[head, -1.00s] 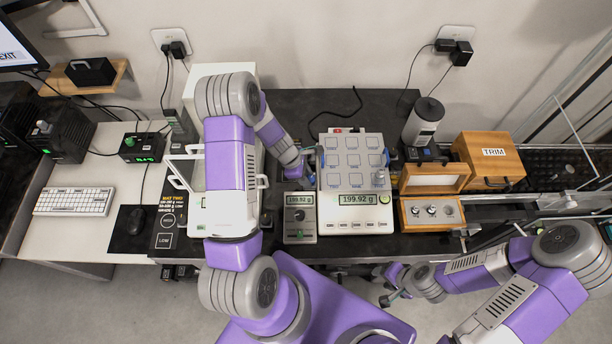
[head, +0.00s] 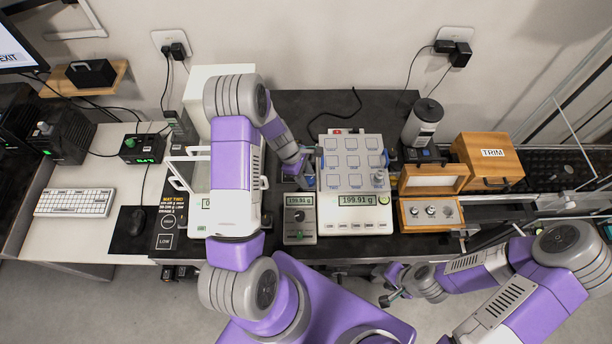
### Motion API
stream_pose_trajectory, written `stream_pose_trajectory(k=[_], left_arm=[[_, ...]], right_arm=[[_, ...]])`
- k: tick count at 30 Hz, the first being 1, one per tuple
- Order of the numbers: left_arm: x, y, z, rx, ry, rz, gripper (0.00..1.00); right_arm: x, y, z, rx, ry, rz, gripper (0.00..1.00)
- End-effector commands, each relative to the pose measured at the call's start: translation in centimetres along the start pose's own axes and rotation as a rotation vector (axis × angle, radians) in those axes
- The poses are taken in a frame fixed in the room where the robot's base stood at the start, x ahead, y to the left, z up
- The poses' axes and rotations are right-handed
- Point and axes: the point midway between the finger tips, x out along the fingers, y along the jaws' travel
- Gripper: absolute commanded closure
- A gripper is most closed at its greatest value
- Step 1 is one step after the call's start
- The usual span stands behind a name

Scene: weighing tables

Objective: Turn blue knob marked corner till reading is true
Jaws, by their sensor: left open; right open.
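The balance (head: 330,216) has a pan with a grid of grey squares (head: 352,161) and a display (head: 358,199) that seems to read 199.91 g. A small grey weight (head: 379,178) stands on the pan's front right square. A small box (head: 299,226) with a dark dial stands left of the balance; its display (head: 299,201) seems to show the same figure. My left gripper (head: 306,180) is open, pointing down at the balance's left side above the small box. My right gripper (head: 386,292) is open and empty, in front of the table edge.
A wooden block with small weights (head: 431,213) and an open wooden case (head: 432,178) stand right of the balance, with a wooden TRIM box (head: 488,160) behind. A grey cylinder device (head: 423,122) stands at the back. The dark tabletop behind the balance is mostly clear, with a cable.

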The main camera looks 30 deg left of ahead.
Motion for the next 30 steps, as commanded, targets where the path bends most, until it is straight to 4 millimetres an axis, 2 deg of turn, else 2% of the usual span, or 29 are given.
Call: stream_pose_trajectory(k=[6, 13, 25, 30], left_arm=[[-3.9, 0.1, 0.1, 0.002, 0.002, 0.005, 0.54], [-6.5, 0.0, 0.1, 0.001, 0.001, 0.002, 0.54], [-6.8, 0.0, 0.0, 0.001, 0.001, 0.000, 0.54], [-5.4, -0.1, 0.0, -0.001, 0.000, -0.002, 0.54]], right_arm=[[-0.3, -0.1, 0.0, 0.000, 0.000, 0.000, 0.54], [-0.5, -0.2, 0.0, 0.000, 0.000, 0.000, 0.54], [-0.5, -0.2, 0.0, 0.000, 0.000, 0.000, 0.54], [-0.4, -0.1, 0.0, 0.000, 0.000, 0.000, 0.54]])
